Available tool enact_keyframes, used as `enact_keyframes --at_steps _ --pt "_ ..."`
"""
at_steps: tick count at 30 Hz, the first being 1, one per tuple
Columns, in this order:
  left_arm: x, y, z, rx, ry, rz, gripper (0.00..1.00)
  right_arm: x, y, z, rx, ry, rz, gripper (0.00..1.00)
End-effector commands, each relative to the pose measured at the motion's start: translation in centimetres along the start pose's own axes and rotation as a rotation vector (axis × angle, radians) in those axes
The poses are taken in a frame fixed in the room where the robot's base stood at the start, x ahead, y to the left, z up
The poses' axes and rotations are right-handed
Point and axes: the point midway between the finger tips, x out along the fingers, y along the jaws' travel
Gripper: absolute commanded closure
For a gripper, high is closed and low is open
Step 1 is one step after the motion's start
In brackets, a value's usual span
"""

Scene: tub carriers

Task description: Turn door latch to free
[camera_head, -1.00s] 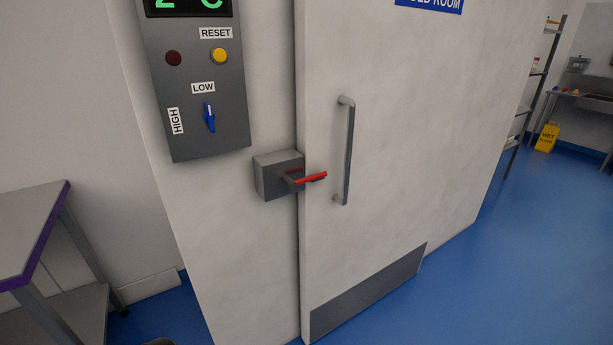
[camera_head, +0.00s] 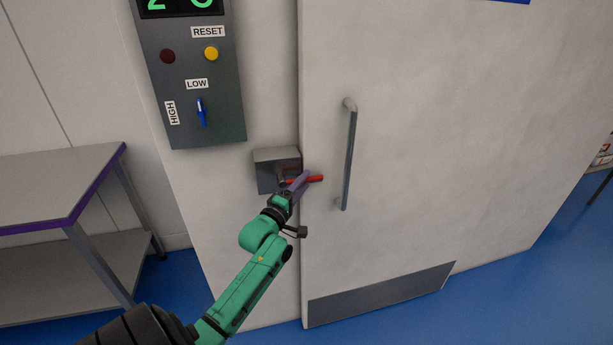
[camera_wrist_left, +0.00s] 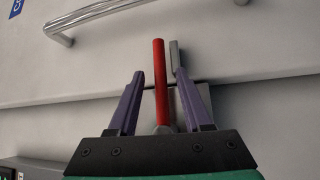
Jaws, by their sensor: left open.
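The door latch is a grey box (camera_head: 265,174) on the door frame with a red lever (camera_head: 316,178) that points right across the door's edge. My left gripper (camera_head: 300,182) is at the lever, its purple fingers open. In the left wrist view the red lever (camera_wrist_left: 160,80) runs between the two open fingers of the left gripper (camera_wrist_left: 163,95), with a gap visible on each side. The fingers hide part of the lever in the head view. The cold room door (camera_head: 420,120) stands flush beside the frame. My right gripper is not in view.
A vertical door handle (camera_head: 349,155) is just right of the latch. A control panel (camera_head: 191,85) with a blue switch (camera_head: 201,112) hangs above left. A steel table (camera_head: 60,185) with a purple edge stands at the left. Blue floor (camera_head: 500,290) is clear at the lower right.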

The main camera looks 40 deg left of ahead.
Motion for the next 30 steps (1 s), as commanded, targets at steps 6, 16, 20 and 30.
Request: enact_keyframes --at_steps 6,16,20,30 --pt "2.2 -0.1 0.1 0.001 -0.001 -0.002 0.50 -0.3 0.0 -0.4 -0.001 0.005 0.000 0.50" --pt "2.1 -0.1 0.1 0.001 -0.001 -0.002 1.00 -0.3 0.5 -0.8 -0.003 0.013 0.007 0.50" --pt "2.1 -0.1 0.1 0.001 -0.001 -0.002 1.00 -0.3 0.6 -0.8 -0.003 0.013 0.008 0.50" --pt "2.1 -0.1 0.1 0.000 -0.002 -0.002 1.00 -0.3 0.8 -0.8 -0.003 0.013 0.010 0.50"
